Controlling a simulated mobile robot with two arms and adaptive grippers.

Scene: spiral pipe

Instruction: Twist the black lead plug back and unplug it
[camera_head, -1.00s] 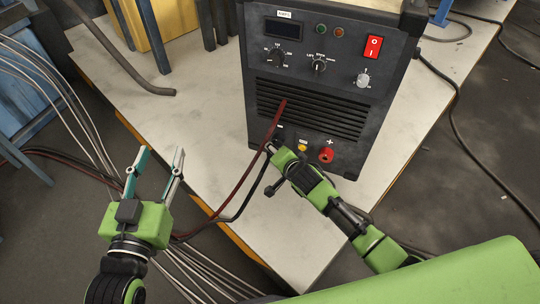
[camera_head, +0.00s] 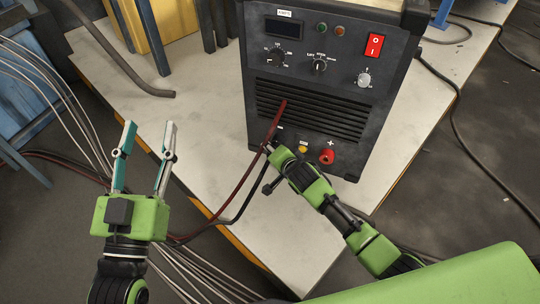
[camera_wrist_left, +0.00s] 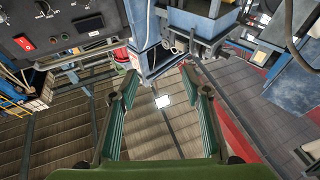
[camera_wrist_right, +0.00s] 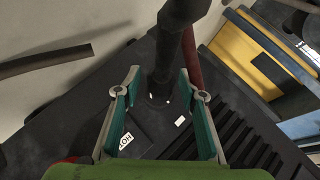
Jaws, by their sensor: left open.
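The black lead plug (camera_wrist_right: 164,72) stands up from the dark front face of the welding machine (camera_head: 320,110), in the right wrist view. My right gripper (camera_wrist_right: 160,82) is open with its fingers on either side of the plug; I cannot tell whether a finger touches it. In the head view my right gripper (camera_head: 268,146) is at the machine's lower left, by the minus mark, and hides most of the plug. A black lead (camera_head: 250,193) hangs below there. My left gripper (camera_head: 149,126) is open and empty, left of the machine; it also shows in the left wrist view (camera_wrist_left: 159,68).
A red lead (camera_head: 249,165) runs down past the right gripper. A red socket (camera_head: 327,157) and a yellow one (camera_head: 303,149) are to the right of it. The pale tabletop (camera_head: 200,115) left of the machine is mostly clear. Grey cables (camera_head: 60,95) lie at the left.

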